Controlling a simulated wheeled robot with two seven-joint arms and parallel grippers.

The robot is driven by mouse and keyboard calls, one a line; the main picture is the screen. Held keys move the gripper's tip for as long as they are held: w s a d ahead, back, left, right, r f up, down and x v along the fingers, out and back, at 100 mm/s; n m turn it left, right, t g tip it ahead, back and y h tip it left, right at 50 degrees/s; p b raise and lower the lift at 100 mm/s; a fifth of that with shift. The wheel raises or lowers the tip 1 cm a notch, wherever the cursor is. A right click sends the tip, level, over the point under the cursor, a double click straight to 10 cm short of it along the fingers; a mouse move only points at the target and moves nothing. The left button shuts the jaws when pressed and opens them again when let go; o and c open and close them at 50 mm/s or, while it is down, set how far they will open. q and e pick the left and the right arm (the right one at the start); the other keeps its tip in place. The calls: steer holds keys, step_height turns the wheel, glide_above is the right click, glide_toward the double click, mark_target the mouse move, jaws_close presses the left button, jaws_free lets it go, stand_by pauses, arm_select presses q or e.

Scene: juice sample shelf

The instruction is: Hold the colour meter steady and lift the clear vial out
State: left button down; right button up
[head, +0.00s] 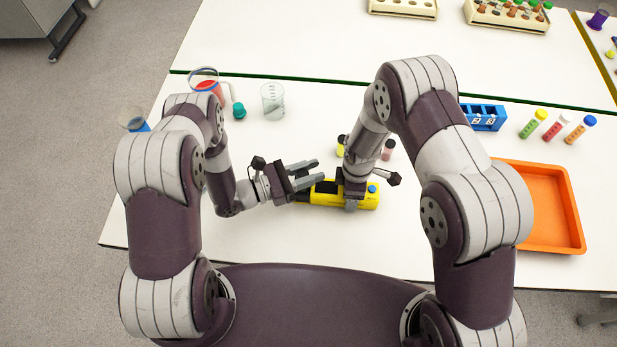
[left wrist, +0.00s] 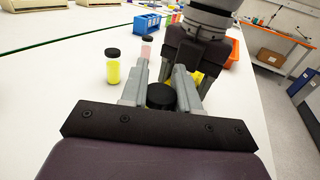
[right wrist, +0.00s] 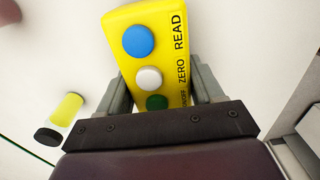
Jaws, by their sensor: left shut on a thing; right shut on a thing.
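The yellow colour meter (head: 366,199) lies on the white table in front of me. My right gripper (head: 352,203) is shut across its body. The right wrist view shows the meter (right wrist: 180,60) between the fingers (right wrist: 160,90), with blue, white and green buttons. My left gripper (head: 309,176) is at the meter's left part. In the left wrist view its fingers (left wrist: 162,88) are shut on a black cap (left wrist: 160,96), taken as the clear vial's. The vial's body is hidden below the cap, so I cannot tell how deep it sits in the meter.
A yellow vial (left wrist: 113,70) and a pink vial (left wrist: 146,50) with black caps stand close behind the meter. Beakers, one clear (head: 273,103), stand at the back left. An orange tray (head: 556,248) and a blue rack (head: 487,117) are to the right. The table's front left is clear.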

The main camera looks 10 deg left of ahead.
steer(key=o, duration=1.4)
arm_select(q)
step_height(320, 180, up, 7)
steer(key=shift+r, duration=0.1)
arm_select(e)
steer(key=shift+r, duration=0.1)
